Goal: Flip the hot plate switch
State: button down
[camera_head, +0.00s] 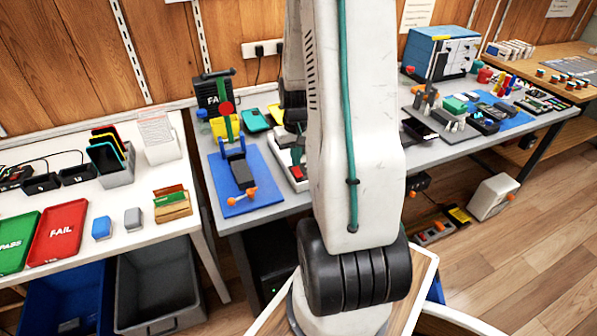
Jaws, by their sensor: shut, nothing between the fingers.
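My own white arm stands in the middle of the view and covers much of the grey workbench (262,222). My gripper is hidden behind the arm, so I cannot see its fingers. A low pale device (284,160) with a dark top and a small red part (297,172) shows at the left edge of my arm. It may be the hot plate, but the arm cuts off its right side. I cannot make out the state of any switch on it.
A white table (130,255) at left holds a red FAIL tray (60,232). A blue cabinet (425,52) stands at the back right. Wooden floor (520,235) is open at right.

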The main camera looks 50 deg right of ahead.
aim_at(296, 170)
jog(key=shift+f, duration=0.95)
dwell(0.4)
jog(key=shift+r, duration=3.55)
jog(key=shift+s+a, duration=0.3)
jog(key=s+a+r+n, duration=0.2)
jog(key=s+a+r, duration=0.2)
jog(key=a, duration=0.6)
jog(key=s+a+r+n+t, duration=0.1)
jog(key=s+a+r, duration=0.3)
jog(key=a+r, duration=0.5)
jog(key=s+a+r+n, duration=0.3)
jog(key=a+r, duration=0.3)
jog(key=a, duration=0.4)
jog(key=shift+s+a+r, duration=0.25)
jog(key=shift+s+a, duration=0.05)
jog(key=shift+s, duration=0.15)
